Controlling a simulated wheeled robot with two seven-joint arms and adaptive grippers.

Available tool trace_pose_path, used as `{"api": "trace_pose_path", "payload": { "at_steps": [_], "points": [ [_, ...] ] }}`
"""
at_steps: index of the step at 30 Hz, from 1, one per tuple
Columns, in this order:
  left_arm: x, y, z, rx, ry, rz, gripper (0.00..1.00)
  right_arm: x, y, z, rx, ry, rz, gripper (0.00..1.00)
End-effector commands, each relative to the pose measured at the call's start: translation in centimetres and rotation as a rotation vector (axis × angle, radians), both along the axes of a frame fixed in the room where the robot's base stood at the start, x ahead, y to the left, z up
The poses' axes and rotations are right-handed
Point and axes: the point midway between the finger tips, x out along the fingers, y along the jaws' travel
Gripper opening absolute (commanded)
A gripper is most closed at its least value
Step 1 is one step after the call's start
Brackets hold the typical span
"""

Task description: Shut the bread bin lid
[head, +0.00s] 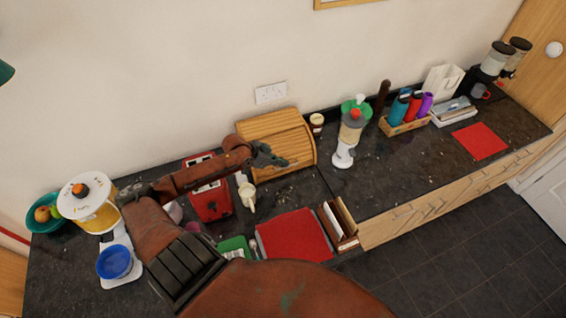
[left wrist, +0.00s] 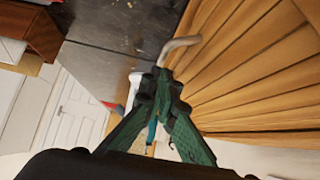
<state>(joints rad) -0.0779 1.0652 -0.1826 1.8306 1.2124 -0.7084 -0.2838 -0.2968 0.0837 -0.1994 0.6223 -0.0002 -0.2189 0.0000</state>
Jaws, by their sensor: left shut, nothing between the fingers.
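The wooden bread bin (head: 296,138) stands on the dark counter against the wall, with a slatted roll-type lid. Slats cover most of its front in the head view; its lower left part is hidden behind my gripper, so I cannot tell whether the lid is fully down. My left gripper (head: 280,161) is in front of the bin, shut and empty. In the left wrist view, the gripper's green fingertips (left wrist: 160,82) are together beside the slats (left wrist: 250,65). A pale curved handle (left wrist: 178,45) shows just beyond the fingertips; I cannot tell if they touch. My right gripper is not in view.
A red mat (head: 295,236) lies in front. Counter right of the bin is partly clear.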

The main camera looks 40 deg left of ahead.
Motion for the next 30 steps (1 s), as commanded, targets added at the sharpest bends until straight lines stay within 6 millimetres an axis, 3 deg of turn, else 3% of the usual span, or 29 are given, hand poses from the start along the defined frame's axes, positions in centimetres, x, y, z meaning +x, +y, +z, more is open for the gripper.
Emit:
{"api": "trace_pose_path", "payload": {
  "at_steps": [12, 21, 30],
  "points": [
    [-0.1, -0.1, -0.4, -0.001, 0.0, -0.001, 0.0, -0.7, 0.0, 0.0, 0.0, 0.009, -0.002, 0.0],
    [-0.8, -1.6, -3.5, -0.002, 0.0, 0.001, 0.0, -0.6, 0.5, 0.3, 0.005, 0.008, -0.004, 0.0],
    [-0.9, -1.7, -3.6, -0.002, 0.003, -0.001, 0.0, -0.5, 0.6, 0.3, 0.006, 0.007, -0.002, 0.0]
  ]
}}
